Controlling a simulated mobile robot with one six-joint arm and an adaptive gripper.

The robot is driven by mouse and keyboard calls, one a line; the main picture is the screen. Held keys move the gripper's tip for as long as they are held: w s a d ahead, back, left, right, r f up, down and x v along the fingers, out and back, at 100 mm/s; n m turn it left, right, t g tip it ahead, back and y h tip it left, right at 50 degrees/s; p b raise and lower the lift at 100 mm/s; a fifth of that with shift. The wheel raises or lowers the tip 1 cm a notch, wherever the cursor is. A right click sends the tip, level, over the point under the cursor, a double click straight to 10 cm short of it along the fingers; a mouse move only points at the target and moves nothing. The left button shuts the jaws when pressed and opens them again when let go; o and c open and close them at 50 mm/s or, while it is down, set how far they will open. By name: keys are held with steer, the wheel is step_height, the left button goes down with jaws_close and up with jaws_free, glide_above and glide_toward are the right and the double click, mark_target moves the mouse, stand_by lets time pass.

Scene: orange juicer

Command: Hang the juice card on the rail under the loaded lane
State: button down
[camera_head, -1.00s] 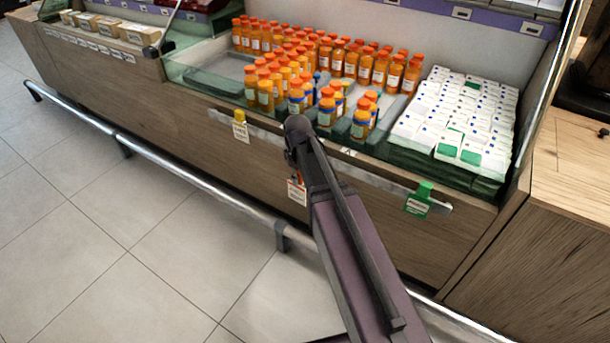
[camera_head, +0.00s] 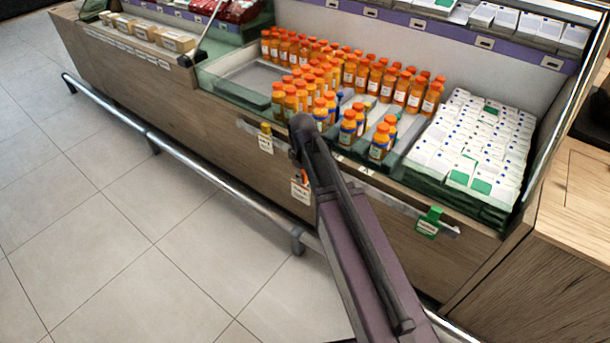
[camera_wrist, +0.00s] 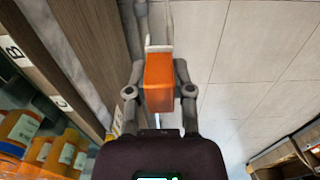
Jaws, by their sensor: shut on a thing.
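The juice card (camera_head: 301,190) is a white tag with an orange clip, hanging just in front of the wooden counter front. In the wrist view the orange clip (camera_wrist: 158,78) sits between the two fingers of my gripper (camera_wrist: 159,93), which is shut on it. In the head view my gripper (camera_head: 299,160) is partly hidden by my arm. The metal rail (camera_head: 375,181) runs along the counter front under the juice lanes; my arm covers part of it. Orange bottles (camera_head: 348,130), some with blue labels, stand in the lanes above. Contact between card and rail cannot be told.
A yellow-clipped card (camera_head: 266,140) hangs on the rail to the left, and a green-clipped card (camera_head: 430,222) near its right end. A steel bumper bar (camera_head: 200,174) runs low along the counter. White cartons (camera_head: 480,150) fill the right side. The tiled floor (camera_head: 110,220) is clear.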

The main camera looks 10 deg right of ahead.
steer(key=shift+w+d, duration=0.2)
stand_by(0.4)
steer(key=shift+w+d, duration=5.45)
steer(key=shift+w, duration=0.1)
steer(key=shift+f+b, duration=2.7)
steer(key=shift+c, duration=2.1)
jaws_free()
steer(key=shift+r, duration=0.2)
step_height(320, 180, up, 5)
steer(key=p, duration=0.5)
steer(key=s+a, duration=1.1)
steer(key=shift+s+a, duration=0.15)
steer(key=shift+s, duration=0.1)
